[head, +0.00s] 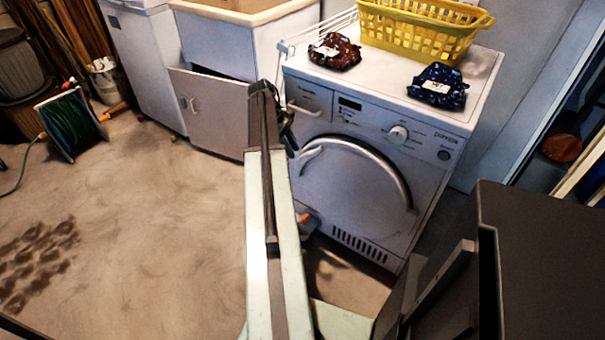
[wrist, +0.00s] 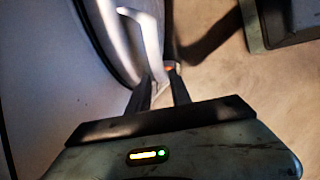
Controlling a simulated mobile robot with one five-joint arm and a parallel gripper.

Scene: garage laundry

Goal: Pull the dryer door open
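The white dryer (head: 335,215) stands right of centre in the head view. The wrist view shows the pale handle (wrist: 133,30) running down from the top. My gripper (wrist: 162,82) has its two dark fingers close together, one on each side of the handle's lower end. They look shut on it, though the contact itself is dim. In the head view my arm hides much of the gripper at the door's left side.
A yellow basket (head: 415,35), a brown packet (head: 334,52) and a dark blue packet (head: 438,87) are on the dryer top. A sink cabinet with an open door (head: 212,115) stands left of the dryer. A green hose reel (head: 70,125) stands far left.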

